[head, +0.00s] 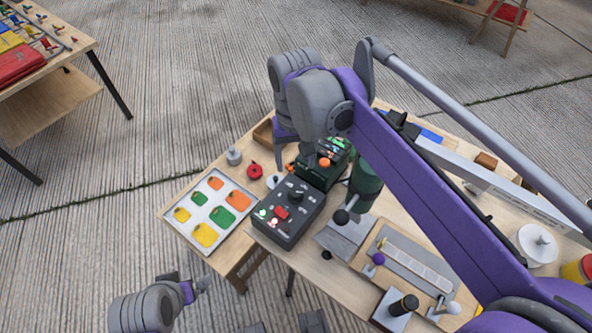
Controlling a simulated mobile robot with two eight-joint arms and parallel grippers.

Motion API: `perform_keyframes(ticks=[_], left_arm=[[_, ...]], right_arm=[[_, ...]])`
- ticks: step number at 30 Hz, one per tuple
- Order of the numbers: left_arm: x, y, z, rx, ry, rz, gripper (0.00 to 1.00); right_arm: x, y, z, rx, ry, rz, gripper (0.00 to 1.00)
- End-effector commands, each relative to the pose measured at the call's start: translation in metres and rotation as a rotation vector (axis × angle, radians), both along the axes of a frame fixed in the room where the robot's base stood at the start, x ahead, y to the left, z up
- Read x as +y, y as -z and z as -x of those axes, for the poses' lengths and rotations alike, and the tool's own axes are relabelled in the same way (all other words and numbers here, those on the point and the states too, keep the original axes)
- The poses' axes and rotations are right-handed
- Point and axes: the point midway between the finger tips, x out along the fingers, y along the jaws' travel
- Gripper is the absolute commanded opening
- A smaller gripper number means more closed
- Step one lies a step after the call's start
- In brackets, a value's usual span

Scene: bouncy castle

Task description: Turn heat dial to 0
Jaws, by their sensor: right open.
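A dark control box (277,228) sits on the wooden workbench and carries a black knob (295,197), a red button (281,212) and small lights. A dark green box (320,178) with an orange knob (324,162) stands behind it. Labels are too small to read, so I cannot tell which knob is the heat dial or its setting. My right gripper (296,155) is open, pointing down above the back of the bench, beside the green box; the wrist hides part of that area. My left gripper (203,284) is low, off the bench's front left; its jaws are unclear.
A white tray (182,197) with colored pieces lies left of the control box. A red knob (255,171) and a grey weight (233,157) stand behind the tray. My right arm covers much of the bench's right side.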

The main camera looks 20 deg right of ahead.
Motion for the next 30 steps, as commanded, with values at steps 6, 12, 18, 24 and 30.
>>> perform_keyframes(ticks=[6,12,18,24,30], left_arm=[[0.000,0.006,0.001,0.002,0.000,0.000,1.00],[0.000,0.014,0.001,0.005,0.000,0.000,1.00],[0.000,0.021,0.001,0.007,0.000,0.000,1.00],[0.000,0.023,0.001,0.007,0.000,0.000,1.00],[0.000,0.022,0.001,0.007,0.000,0.000,1.00]], right_arm=[[0.000,0.026,0.000,0.000,0.000,0.000,0.71],[0.000,0.066,0.001,0.000,0.000,0.000,0.71],[0.000,0.095,0.001,0.000,0.000,0.000,0.71],[0.000,0.107,0.001,0.000,0.000,0.000,0.71],[0.000,0.107,0.001,0.000,0.000,0.000,0.71]])
